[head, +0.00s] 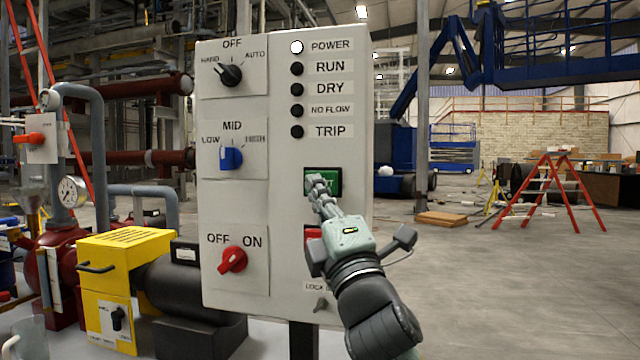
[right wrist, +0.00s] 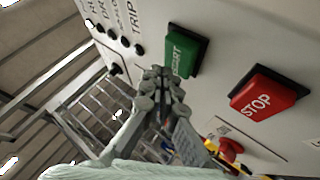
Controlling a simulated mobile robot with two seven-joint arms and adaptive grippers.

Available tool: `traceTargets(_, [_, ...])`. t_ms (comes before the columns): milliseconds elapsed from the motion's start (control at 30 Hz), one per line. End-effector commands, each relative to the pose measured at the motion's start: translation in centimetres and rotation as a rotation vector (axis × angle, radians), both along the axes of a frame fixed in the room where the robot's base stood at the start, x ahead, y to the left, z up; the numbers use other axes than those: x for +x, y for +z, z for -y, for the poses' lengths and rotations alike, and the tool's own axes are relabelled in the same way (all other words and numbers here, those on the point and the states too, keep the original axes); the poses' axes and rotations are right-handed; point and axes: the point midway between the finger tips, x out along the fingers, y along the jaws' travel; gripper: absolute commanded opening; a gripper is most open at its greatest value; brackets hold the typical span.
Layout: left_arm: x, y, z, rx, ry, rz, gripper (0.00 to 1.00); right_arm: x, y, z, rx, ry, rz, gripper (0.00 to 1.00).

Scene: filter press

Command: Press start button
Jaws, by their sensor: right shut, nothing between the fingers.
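The green START button (head: 331,178) is on the grey-white control panel (head: 285,215). My right gripper (head: 317,182) is shut and empty, with its fingertips in front of the button's left part, hiding part of it. In the right wrist view the START button (right wrist: 186,52) is just beyond the shut fingertips (right wrist: 162,75) and to their right. I cannot tell whether they touch it. The red STOP button (head: 313,233) sits below, mostly hidden by my gripper; it shows clearly in the right wrist view (right wrist: 263,97). My left gripper is not in view.
The POWER lamp (head: 296,47) is white; the RUN lamp (head: 296,68) and those below are dark. A blue knob (head: 231,158) and red switch (head: 233,260) are on the panel's left side. A yellow-housed machine (head: 125,250) stands left. Open floor (head: 520,280) lies right.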

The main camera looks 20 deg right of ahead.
Motion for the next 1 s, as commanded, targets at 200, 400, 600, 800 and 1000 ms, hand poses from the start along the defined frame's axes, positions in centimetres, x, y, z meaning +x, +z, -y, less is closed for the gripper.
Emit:
traceTargets(200, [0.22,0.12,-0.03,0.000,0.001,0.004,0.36,0.01,-0.01,-0.01,0.000,0.000,0.000,0.00])
traceTargets(400, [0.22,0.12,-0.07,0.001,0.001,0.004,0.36,0.00,0.00,-0.01,0.000,0.000,0.000,0.00])
traceTargets(600, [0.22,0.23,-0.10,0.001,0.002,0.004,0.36,0.22,0.03,0.16,0.001,-0.001,-0.001,0.00])
traceTargets(800, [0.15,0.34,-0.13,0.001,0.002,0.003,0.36,0.73,-0.01,0.48,0.000,0.000,-0.001,0.00])
traceTargets(1000, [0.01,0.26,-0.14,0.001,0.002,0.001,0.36,0.71,-0.02,0.48,0.000,0.000,0.000,0.00])
